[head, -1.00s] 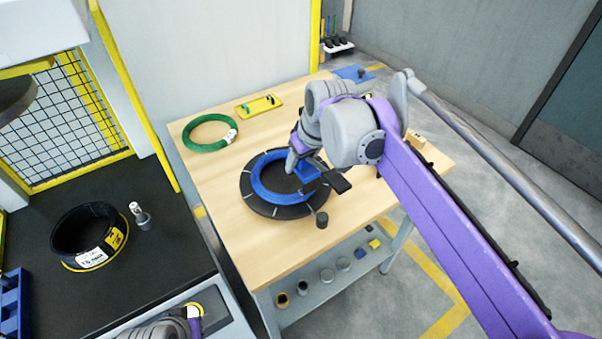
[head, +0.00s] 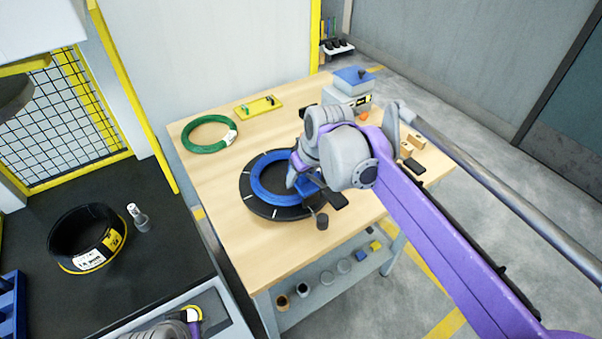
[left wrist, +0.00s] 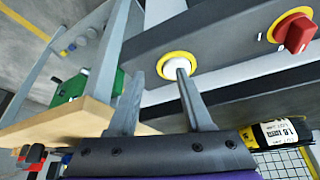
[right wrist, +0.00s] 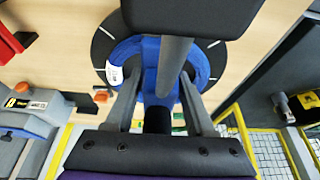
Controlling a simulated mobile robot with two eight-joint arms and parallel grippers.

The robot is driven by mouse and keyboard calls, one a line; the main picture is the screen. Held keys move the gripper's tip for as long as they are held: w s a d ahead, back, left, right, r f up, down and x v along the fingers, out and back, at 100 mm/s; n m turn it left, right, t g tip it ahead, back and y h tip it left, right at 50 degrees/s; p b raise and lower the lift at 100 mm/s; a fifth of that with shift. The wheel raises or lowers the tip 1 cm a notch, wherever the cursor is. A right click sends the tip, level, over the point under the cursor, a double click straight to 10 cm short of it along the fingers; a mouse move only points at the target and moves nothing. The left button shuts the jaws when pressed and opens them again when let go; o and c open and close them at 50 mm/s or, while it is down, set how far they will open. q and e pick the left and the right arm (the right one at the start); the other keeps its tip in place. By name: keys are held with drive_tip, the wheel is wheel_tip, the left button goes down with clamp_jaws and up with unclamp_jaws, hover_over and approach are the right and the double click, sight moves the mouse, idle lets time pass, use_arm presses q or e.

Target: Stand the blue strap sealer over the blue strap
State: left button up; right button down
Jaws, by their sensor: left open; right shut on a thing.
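The blue strap sealer (head: 308,188) has a blue body and a dark handle pad (head: 338,201). My right gripper (head: 299,180) is shut on it, over the right part of the blue coil (head: 262,188). The coil lies flat on a dark round turntable (head: 250,207). In the right wrist view the sealer (right wrist: 150,75) sits between the fingers, in front of the coil (right wrist: 203,68). I cannot make out the strap apart from the coil, nor whether the sealer touches it. My left gripper (left wrist: 158,98) is open and empty before a control panel.
A green coil (head: 188,143) and a yellow tray (head: 246,110) lie at the table's far left. A blue-topped device (head: 350,82) stands at the back, wooden blocks (head: 415,141) at the right. A black coil (head: 70,238) and bottle (head: 137,219) stand on the dark counter.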

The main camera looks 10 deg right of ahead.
drive_tip(key=shift+c, duration=1.3)
unclamp_jaws()
use_arm(q)
drive_tip(key=shift+r, duration=0.1)
use_arm(e)
drive_tip(key=shift+r, duration=0.2)
use_arm(q)
drive_tip(key=shift+w+r+p, duration=0.1)
drive_tip(key=shift+r+p, duration=0.7)
drive_tip(key=shift+p, duration=0.1)
use_arm(e)
drive_tip(key=v, duration=1.2)
drive_tip(key=shift+r, duration=0.35)
drive_tip(key=s+d+f+m+h, duration=0.1)
drive_tip(key=s+d+f+m, duration=0.1)
drive_tip(key=s+f, duration=0.8)
drive_tip(key=s+d+f+m, duration=0.2)
drive_tip(key=s+d+f, duration=0.2)
drive_tip(key=s+f, duration=0.6)
wheel_tip(320, 180, down, 3)
drive_tip(key=shift+s+f+t+h, duration=0.15)
drive_tip(key=shift+s+t+h, duration=0.2)
drive_tip(key=shift+t+h, duration=0.05)
drive_tip(key=shift+d, duration=0.1)
